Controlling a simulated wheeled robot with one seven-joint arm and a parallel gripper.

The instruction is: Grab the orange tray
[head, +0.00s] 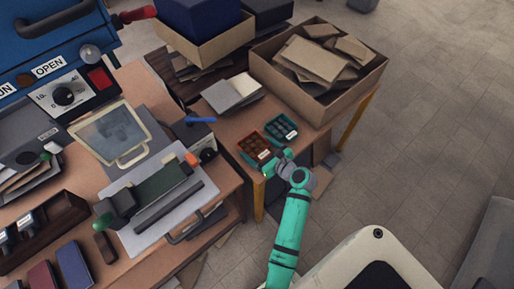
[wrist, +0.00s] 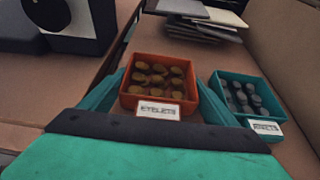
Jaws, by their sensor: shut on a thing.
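The orange tray (wrist: 130,102) holds several brownish round pieces and has a white label on its front that seems to read EYELETS. In the head view the orange tray (head: 241,147) is at the front edge of the small brown table. My gripper (wrist: 162,88) is shut on it, with one teal finger along each side. In the head view my gripper (head: 272,160) reaches the tray from the front. I cannot tell whether the tray is lifted off the table.
A teal tray (wrist: 223,76) of grey pieces stands close to the right of the orange one. A large cardboard box (head: 318,107) and a stack of grey sheets (head: 232,93) are behind. A workbench with a blue machine (head: 50,35) is at left.

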